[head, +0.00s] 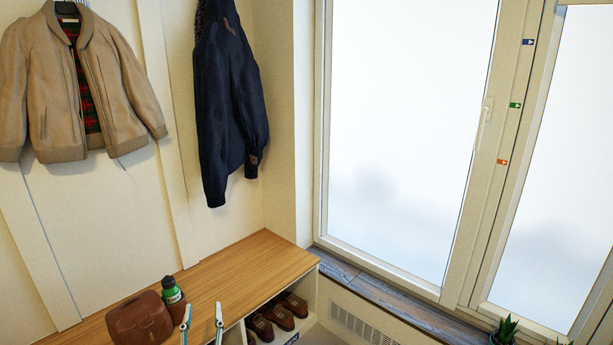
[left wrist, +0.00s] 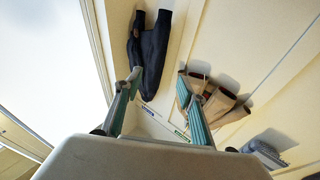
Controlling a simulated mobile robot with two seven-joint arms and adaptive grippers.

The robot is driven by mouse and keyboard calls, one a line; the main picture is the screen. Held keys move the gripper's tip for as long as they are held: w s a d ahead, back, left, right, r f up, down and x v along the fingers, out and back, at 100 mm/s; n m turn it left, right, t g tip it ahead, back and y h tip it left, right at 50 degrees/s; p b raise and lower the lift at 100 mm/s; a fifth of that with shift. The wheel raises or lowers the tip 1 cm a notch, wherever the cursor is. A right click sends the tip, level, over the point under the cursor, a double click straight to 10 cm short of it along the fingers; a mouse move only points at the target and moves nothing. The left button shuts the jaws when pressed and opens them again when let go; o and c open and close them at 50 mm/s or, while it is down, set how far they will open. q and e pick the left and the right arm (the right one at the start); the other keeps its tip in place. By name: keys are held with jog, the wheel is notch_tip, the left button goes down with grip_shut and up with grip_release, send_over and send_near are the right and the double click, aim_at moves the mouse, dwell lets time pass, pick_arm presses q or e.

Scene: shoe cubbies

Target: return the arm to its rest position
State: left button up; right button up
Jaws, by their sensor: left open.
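My left gripper (head: 203,315) shows at the bottom of the head view, with its two fingers apart and pointing up. It is in front of the wooden bench top, and nothing shows between the fingers. In the left wrist view the same gripper (left wrist: 159,80) is also open and empty, with the wall and hung jackets beyond it. The rest of the left arm is out of the head view. My right gripper is in neither view.
A tan jacket (head: 45,95) and navy jacket (head: 228,95) hang above. A plant (head: 507,330) stands at right.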

pick_arm(q)
jog(key=s+d+f+m+g+h+p, duration=0.1)
jog(key=s+f, duration=0.4)
jog(key=s, duration=0.5)
jog(key=s+d+f+m+g+h+p, duration=0.2)
jog(key=s+d+f+m+g+h, duration=0.1)
jog(key=s, duration=0.8)
jog(key=s+d+f+m+g+h+p, duration=0.1)
jog(key=s+f+g, duration=0.4)
jog(key=s, duration=0.6)
jog(key=d+f+m+h, duration=0.1)
jog(key=d+h, duration=0.1)
jog(key=shift+s+d+f+g, duration=0.2)
jog(key=shift+d+f+g, duration=0.1)
jog(key=shift+d, duration=0.05)
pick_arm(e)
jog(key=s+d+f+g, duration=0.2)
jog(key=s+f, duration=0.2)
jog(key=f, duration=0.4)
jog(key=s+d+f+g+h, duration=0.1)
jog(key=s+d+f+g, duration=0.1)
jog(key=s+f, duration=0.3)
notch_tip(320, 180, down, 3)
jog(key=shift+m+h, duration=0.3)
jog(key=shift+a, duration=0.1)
